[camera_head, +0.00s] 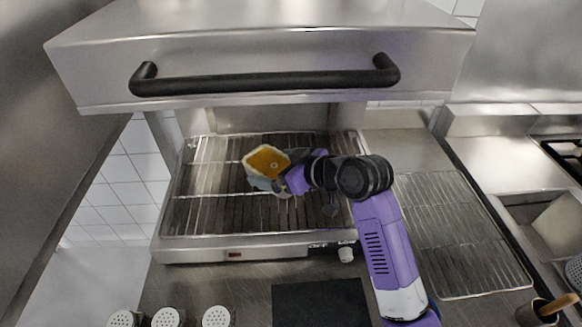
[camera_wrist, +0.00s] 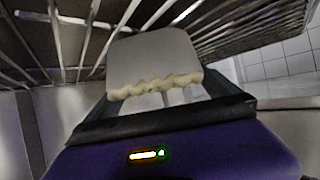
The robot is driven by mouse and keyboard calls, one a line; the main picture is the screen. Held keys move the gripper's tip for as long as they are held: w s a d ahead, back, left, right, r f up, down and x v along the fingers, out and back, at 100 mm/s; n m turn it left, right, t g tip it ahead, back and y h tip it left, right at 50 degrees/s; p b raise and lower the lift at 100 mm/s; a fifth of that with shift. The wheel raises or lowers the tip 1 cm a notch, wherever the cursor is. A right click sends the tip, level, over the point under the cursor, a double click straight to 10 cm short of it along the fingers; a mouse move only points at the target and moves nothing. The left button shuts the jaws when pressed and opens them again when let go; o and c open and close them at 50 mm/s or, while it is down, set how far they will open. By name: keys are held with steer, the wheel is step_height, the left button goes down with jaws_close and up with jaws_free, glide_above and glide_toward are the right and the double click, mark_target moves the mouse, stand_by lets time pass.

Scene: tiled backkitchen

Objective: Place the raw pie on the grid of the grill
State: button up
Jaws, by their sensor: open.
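The raw pie (camera_head: 266,160), with an orange-yellow filling and a pale crust, shows over the grid (camera_head: 215,215) of the grill, left of the grid's middle. In the wrist view the pie (camera_wrist: 155,60) shows a plain pale side and a wavy crust edge, close in front of my gripper (camera_wrist: 165,100), with grid bars around it. In the head view my gripper (camera_head: 268,183) is right at the pie's lower edge, and its jaws are open. I cannot tell whether the pie touches the fingers or rests fully on the bars.
The grill's raised hood (camera_head: 265,55) with a black handle (camera_head: 265,84) hangs above the grid. A wire rack (camera_head: 460,235) lies to the right. Several shakers (camera_head: 216,317) and a dark mat (camera_head: 320,303) are on the counter in front.

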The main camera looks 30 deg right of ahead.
steer(key=b+v, duration=0.1)
steer(key=v, duration=1)
steer(key=shift+s, duration=0.2)
steer(key=w+d+r+m+t+h, duration=0.2)
steer(key=w+d+r+t, duration=0.1)
steer(key=d+r+t, duration=0.15)
steer(key=s+d+f+m+t+h, duration=0.1)
steer(key=s+m+t+h, duration=0.1)
steer(key=s+m+h, duration=0.25)
steer(key=s+a+f+g, duration=0.1)
steer(key=s+a+f, duration=0.2)
steer(key=s, duration=0.8)
steer(key=s+a+f+n+g+y, duration=0.1)
steer(key=s+a+f, duration=0.2)
steer(key=s, duration=0.8)
steer(key=s+a+f+n+g, duration=0.1)
steer(key=s+a+f, duration=0.2)
steer(key=s, duration=0.9)
step_height(320, 180, down, 3)
steer(key=shift+a+y, duration=0.35)
